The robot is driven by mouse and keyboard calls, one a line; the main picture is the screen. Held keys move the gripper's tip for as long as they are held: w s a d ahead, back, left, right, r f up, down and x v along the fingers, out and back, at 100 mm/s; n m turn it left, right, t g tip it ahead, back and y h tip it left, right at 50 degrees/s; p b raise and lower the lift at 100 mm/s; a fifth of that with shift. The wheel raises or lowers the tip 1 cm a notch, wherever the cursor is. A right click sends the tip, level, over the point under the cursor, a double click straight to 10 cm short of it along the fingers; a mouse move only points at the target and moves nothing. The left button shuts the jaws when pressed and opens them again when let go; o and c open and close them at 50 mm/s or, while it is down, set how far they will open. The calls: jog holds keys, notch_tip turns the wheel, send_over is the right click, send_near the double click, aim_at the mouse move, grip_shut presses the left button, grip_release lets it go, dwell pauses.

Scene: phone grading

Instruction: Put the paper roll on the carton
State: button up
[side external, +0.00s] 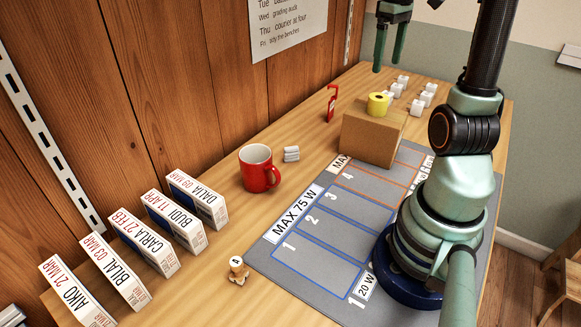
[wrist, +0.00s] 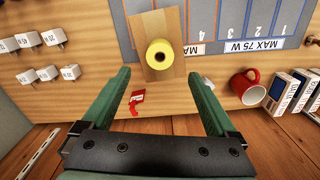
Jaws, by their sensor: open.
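The yellow paper roll (side external: 379,104) rests on top of the brown carton (side external: 369,137), towards the back of the table. In the wrist view the roll (wrist: 160,54) stands on end with its dark core hole facing up, and the bare carton top (wrist: 172,22) shows around it. My gripper (side external: 391,45) is raised above and behind the carton, apart from the roll. In the wrist view its two green fingers (wrist: 161,72) are spread wide with nothing held between them.
A red mug (side external: 256,168) stands left of the carton. A red tag (side external: 332,102) stands by the wall. Several white chargers (side external: 417,107) sit at the back right. A grey mat (side external: 322,233) with numbered bays lies in front. Labelled boxes (side external: 160,240) line the left.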

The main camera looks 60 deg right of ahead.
jog(key=w+a+n+t, duration=0.1)
jog(key=w+a+t, duration=0.1)
jog(key=a, duration=1.2)
jog(key=w+a+n+t, duration=0.1)
jog(key=w+a+t, duration=0.2)
jog(key=a, duration=1.2)
jog(key=shift+w+f+t, duration=0.25)
jog(key=shift+t, duration=0.05)
